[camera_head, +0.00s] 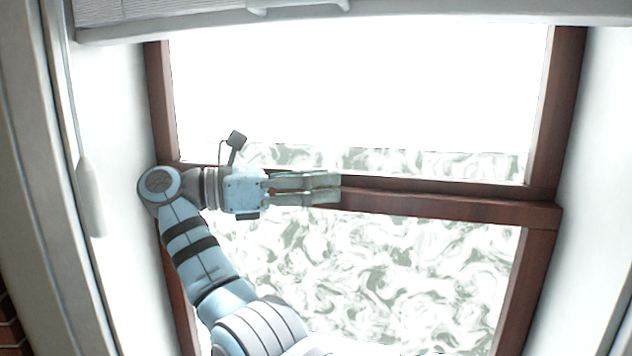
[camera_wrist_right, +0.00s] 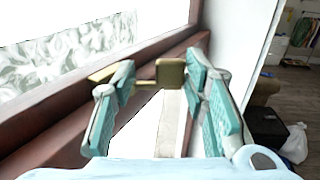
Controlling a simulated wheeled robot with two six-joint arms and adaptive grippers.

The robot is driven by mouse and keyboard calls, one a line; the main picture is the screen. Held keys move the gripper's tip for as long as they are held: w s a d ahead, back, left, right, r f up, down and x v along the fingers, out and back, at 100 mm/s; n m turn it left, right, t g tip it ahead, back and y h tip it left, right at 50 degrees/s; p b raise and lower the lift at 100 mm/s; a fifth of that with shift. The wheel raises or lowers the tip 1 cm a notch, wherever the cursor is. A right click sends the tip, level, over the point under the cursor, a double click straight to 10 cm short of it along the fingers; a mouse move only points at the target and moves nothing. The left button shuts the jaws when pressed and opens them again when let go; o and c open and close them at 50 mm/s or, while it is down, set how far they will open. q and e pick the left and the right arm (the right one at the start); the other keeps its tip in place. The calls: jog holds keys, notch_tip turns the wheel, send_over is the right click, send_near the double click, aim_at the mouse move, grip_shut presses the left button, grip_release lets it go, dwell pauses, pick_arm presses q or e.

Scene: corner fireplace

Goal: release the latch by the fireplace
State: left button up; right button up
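A brass latch (camera_wrist_right: 171,73) sits on the dark wooden middle rail of a window in the right wrist view. It has a block-like end and a thin bar running left, partly behind a finger. My right gripper (camera_head: 338,188) reaches along this rail from the left in the head view. In the right wrist view my right gripper (camera_wrist_right: 158,85) has its two teal fingers apart, with the latch showing between them. I cannot tell whether a finger touches it. The latch cannot be made out in the head view. My left gripper is not in view.
The window's lower rail bar (camera_head: 450,207) and side frame (camera_head: 560,100) surround bright panes. A white blind (camera_head: 380,14) hangs above, and a pale cord pull (camera_head: 90,195) hangs at left. A dark case (camera_wrist_right: 268,127) and white bag (camera_wrist_right: 294,143) lie on the floor.

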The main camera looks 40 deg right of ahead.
jog(key=o, duration=0.4)
dwell(0.3)
